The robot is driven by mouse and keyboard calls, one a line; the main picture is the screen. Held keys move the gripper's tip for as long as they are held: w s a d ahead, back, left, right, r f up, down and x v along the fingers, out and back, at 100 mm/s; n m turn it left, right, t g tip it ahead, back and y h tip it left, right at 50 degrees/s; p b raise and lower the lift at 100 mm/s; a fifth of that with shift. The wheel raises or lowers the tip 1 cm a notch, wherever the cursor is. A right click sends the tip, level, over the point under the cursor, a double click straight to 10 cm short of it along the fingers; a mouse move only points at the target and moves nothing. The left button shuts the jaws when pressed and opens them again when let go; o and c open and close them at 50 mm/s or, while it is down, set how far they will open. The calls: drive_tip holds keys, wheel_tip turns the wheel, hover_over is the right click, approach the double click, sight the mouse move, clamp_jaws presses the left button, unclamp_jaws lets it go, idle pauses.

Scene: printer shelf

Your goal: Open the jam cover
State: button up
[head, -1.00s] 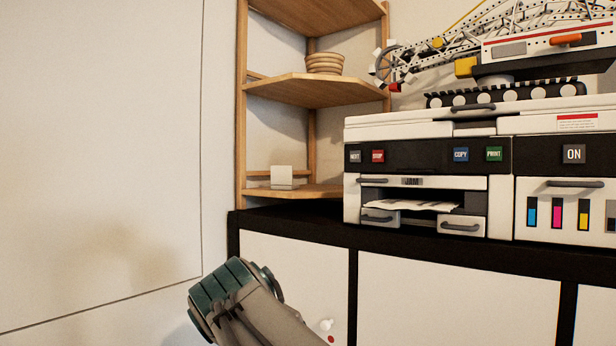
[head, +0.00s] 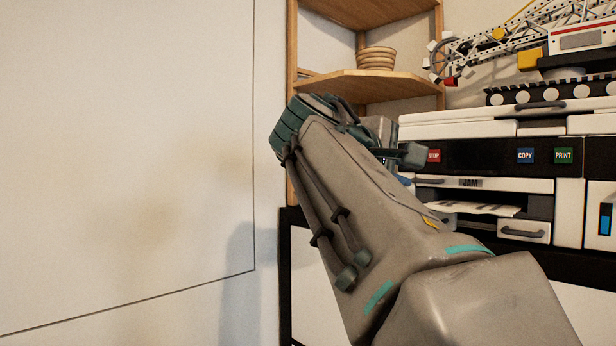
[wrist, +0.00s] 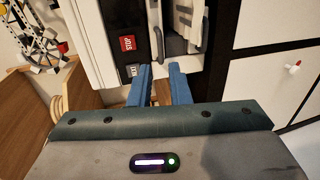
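The jam cover (head: 520,185) is the white flap labelled JAM on the printer's front, below the black button panel. It looks closed. My forearm and wrist hide its left end in the head view. In the wrist view the cover (wrist: 167,20) is turned on its side, just ahead of the fingers. My gripper (wrist: 160,78) has its two blue fingers apart, with nothing seen between them. The fingers point at the left end of the printer front, beside the STOP button (wrist: 128,43). Whether a finger touches the cover's handle cannot be told.
Below the cover are a paper slot with paper (head: 490,208) and a small drawer (head: 524,231). The wooden corner shelf (head: 375,86) stands close left of the printer, with stacked bowls (head: 376,58). A toy crane (head: 560,70) sits on top. The white wall at left is clear.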

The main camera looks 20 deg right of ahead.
sight(424, 181)
drive_tip(key=p+x, duration=0.1)
drive_tip(key=x, duration=0.7)
drive_tip(key=shift+w+d, duration=0.1)
drive_tip(key=shift+c, duration=0.4)
clamp_jaws()
